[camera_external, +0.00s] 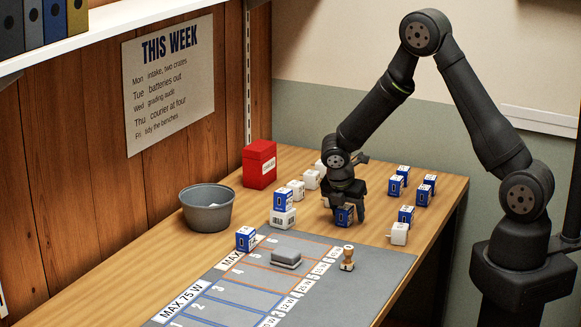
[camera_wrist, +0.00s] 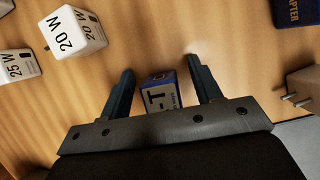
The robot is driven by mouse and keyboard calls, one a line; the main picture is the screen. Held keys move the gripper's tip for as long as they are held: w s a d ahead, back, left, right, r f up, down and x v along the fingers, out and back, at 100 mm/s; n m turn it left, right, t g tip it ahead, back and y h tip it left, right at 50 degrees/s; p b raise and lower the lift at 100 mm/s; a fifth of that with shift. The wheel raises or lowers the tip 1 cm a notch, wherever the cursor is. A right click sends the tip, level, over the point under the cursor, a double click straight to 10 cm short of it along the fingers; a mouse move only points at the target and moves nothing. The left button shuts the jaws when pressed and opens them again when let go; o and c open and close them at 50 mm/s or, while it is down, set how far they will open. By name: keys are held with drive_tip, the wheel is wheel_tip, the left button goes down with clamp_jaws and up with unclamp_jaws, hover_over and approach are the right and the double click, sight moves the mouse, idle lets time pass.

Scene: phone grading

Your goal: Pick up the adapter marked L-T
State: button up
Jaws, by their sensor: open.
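A blue adapter with a white label (camera_wrist: 160,95) stands on the table between the fingers of my gripper (camera_wrist: 161,76) in the wrist view. Its label shows "-T"; the character before it is hidden by the gripper's body. My gripper is open, one finger on each side of the adapter, with a gap visible on both sides. In the external view my gripper (camera_external: 345,200) points down over this adapter (camera_external: 344,216), low at the table. Other blue-and-white adapters stand to the right (camera_external: 397,185) and to the left (camera_external: 245,239); their marks are too small to read.
White adapters marked 20 W (camera_wrist: 75,32) and 25 W (camera_wrist: 17,65) lie left of my gripper in the wrist view. A pronged block (camera_wrist: 302,88) is at right. A grey bin (camera_external: 207,209), a red box (camera_external: 259,164), a grading mat (camera_external: 330,292) and a stamp (camera_external: 347,258) surround the area.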

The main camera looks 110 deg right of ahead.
drive_tip(key=c, duration=1.1)
drive_tip(key=shift+o, duration=0.2)
